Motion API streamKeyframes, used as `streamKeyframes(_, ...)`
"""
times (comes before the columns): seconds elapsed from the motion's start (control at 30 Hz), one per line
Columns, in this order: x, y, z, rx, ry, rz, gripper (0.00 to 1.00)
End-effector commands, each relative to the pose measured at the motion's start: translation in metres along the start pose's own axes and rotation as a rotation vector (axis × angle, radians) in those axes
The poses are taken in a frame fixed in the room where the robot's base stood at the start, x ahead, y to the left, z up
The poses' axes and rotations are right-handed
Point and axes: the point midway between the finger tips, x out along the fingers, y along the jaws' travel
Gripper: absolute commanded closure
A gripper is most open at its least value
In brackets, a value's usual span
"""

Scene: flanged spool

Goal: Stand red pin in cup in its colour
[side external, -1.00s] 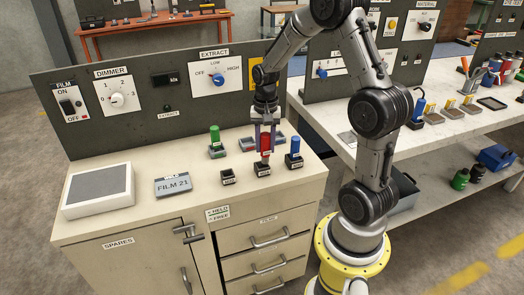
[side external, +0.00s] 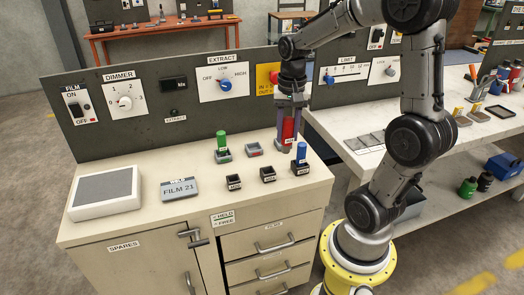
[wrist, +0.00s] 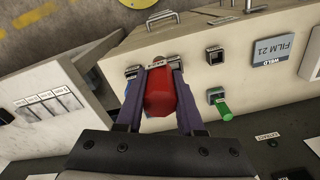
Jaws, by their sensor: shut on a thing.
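My gripper (side external: 290,112) is shut on the red pin (side external: 289,132) and holds it upright in the air above the bench, near the blue pin. In the wrist view the red pin (wrist: 158,95) sits between the two fingers. A grey cup with a reddish inside or marking (side external: 254,150) stands empty at the back, between the green pin (side external: 222,141) in its cup and the blue pin (side external: 301,152) in its cup. My gripper and the red pin hide part of the bench in the wrist view.
Two dark, empty cups (side external: 234,182) (side external: 268,174) stand in front. The green pin also shows in the wrist view (wrist: 222,110). A FILM 21 sign (side external: 179,188) and a grey pad (side external: 105,190) lie to the left. The control panel (side external: 150,135) rises behind.

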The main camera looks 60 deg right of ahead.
Motion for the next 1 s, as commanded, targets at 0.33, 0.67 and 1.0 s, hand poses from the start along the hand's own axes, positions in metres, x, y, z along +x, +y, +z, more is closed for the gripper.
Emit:
streamKeyframes(0.33, 0.009, -0.035, -0.083, 0.017, -0.009, 0.007, 1.00)
streamKeyframes(0.67, 0.038, -0.050, -0.116, 0.027, -0.031, 0.021, 1.00)
streamKeyframes(1.0, 0.078, -0.083, -0.173, 0.027, -0.033, 0.022, 1.00)
